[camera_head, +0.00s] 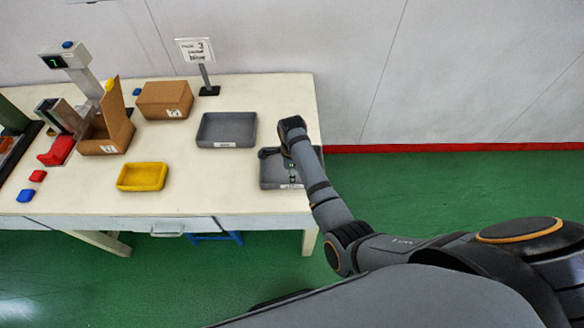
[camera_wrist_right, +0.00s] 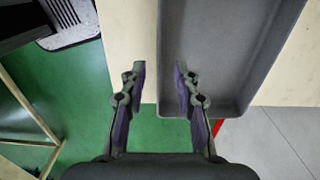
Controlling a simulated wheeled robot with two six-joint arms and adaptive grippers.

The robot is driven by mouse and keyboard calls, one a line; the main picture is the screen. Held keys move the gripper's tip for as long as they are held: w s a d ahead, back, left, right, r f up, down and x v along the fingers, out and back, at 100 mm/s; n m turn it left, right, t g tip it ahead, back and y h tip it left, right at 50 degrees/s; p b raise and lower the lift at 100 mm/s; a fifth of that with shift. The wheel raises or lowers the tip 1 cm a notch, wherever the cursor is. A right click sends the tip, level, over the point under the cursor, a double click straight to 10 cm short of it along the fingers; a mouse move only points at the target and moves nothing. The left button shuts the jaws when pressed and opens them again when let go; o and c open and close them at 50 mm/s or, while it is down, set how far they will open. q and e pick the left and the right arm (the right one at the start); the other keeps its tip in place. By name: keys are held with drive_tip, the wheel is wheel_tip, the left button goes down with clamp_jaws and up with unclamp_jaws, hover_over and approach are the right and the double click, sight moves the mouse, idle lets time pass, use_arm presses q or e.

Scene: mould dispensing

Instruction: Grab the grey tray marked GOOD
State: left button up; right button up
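Two grey trays are on the right part of the white table in the head view. One grey tray (camera_head: 226,131) stands further back with a white label on its front. The other grey tray (camera_head: 270,174) is at the table's right end, also with a white label. Neither label is readable. My right gripper (camera_head: 289,165) is over the right-end tray and partly covers it. In the right wrist view, my right gripper (camera_wrist_right: 160,72) is open, with one side wall of the grey tray (camera_wrist_right: 225,60) appearing between its fingertips. Contact cannot be told. My left gripper is out of view.
A yellow tray (camera_head: 142,177) sits left of the grey trays. Two cardboard boxes, an open one (camera_head: 108,135) and a closed one (camera_head: 164,99), stand behind it. A sign stand (camera_head: 207,80) is at the back edge. Small red and blue blocks lie at the left.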

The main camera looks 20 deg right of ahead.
drive_tip(key=shift+s+d+f+p, duration=0.1)
drive_tip(key=shift+f+p, duration=0.15)
drive_tip(key=shift+f, duration=1.35)
drive_tip(key=shift+d+f+p, duration=0.1)
drive_tip(key=shift+f+p, duration=0.1)
drive_tip(key=shift+f, duration=1.35)
drive_tip(key=shift+a, duration=0.1)
clamp_jaws()
drive_tip(key=shift+r, duration=0.1)
